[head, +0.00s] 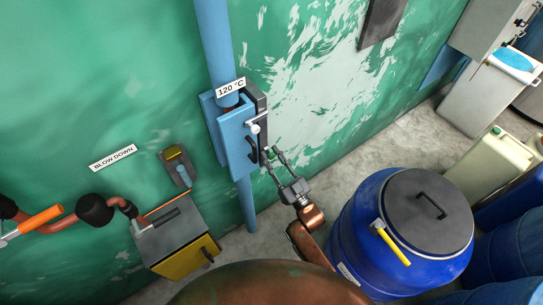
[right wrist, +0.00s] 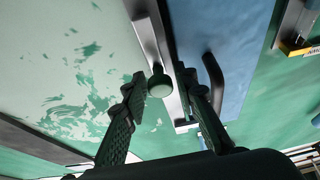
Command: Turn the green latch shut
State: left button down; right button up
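A blue wall box (head: 236,140) hangs on the pipe at the green wall, under a "120 °C" sign. A small round green knob (right wrist: 159,85), which looks like the end of the green latch, shows in the right wrist view beside the box's blue door (right wrist: 225,35). My right gripper (head: 273,154) is open at the right side of the box. In the right wrist view its two fingers (right wrist: 160,80) stand either side of the knob, with gaps visible. The latch's mount is not clear.
A dark curved handle (right wrist: 212,75) on the blue door is close to one finger. A grey lever (head: 256,126) sits higher on the box. A blue drum (head: 350,225) with a yellow-handled tool (head: 393,244) stands at lower right. A grey-yellow machine (head: 170,237) stands at lower left.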

grip_shut()
